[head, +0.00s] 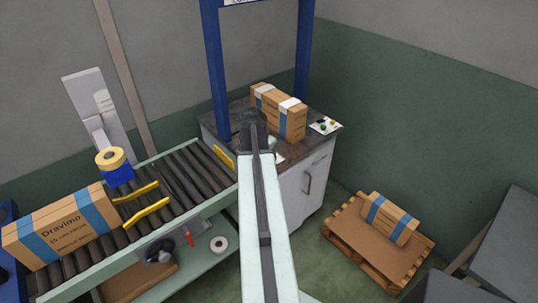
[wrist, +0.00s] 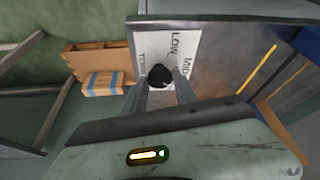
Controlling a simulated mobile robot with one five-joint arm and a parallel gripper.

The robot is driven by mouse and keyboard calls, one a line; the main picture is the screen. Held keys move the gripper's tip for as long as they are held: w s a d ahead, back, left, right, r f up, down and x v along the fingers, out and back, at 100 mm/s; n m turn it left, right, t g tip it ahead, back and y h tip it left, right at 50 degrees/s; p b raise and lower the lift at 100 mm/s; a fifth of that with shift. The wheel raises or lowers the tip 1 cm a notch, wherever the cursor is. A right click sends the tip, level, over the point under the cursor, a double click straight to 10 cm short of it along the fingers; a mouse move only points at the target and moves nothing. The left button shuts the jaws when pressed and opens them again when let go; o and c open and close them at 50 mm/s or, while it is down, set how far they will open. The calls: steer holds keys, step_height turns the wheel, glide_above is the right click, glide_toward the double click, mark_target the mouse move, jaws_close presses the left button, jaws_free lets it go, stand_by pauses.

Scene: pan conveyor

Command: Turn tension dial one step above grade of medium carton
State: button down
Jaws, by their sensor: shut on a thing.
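My gripper (wrist: 159,78) is shut on the black tension dial (wrist: 160,71), with a fingertip at either side of it. The dial sits on a white plate (wrist: 186,45) that reads "LOW" and "MID", with a partly covered word starting "TENSI". I cannot tell where the dial points. In the head view my arm hides the dial. One carton (head: 68,228) lies on the conveyor, one strapped carton (head: 279,112) stands on the cabinet, and a smaller carton (head: 391,218) sits on a pallet. No grade is readable on any of them.
The roller conveyor (head: 185,175) runs up to the cabinet (head: 300,180), under a blue frame (head: 214,70). A small panel with buttons (head: 325,126) is at the cabinet's right edge. The pallet (head: 350,240) stands on the floor at right.

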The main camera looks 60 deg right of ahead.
steer(key=m+g, duration=0.1)
steer(key=m, duration=0.1)
steer(key=m+g, duration=0.1)
steer(key=m, duration=0.2)
steer(key=shift+w+d+y, duration=0.1)
steer(key=shift+w+y, duration=0.1)
steer(key=shift+y, duration=0.1)
steer(key=shift+m, duration=0.3)
steer(key=c, duration=1)
jaws_free()
steer(key=p+v, duration=0.7)
steer(key=v, duration=0.1)
steer(key=shift+d, duration=0.1)
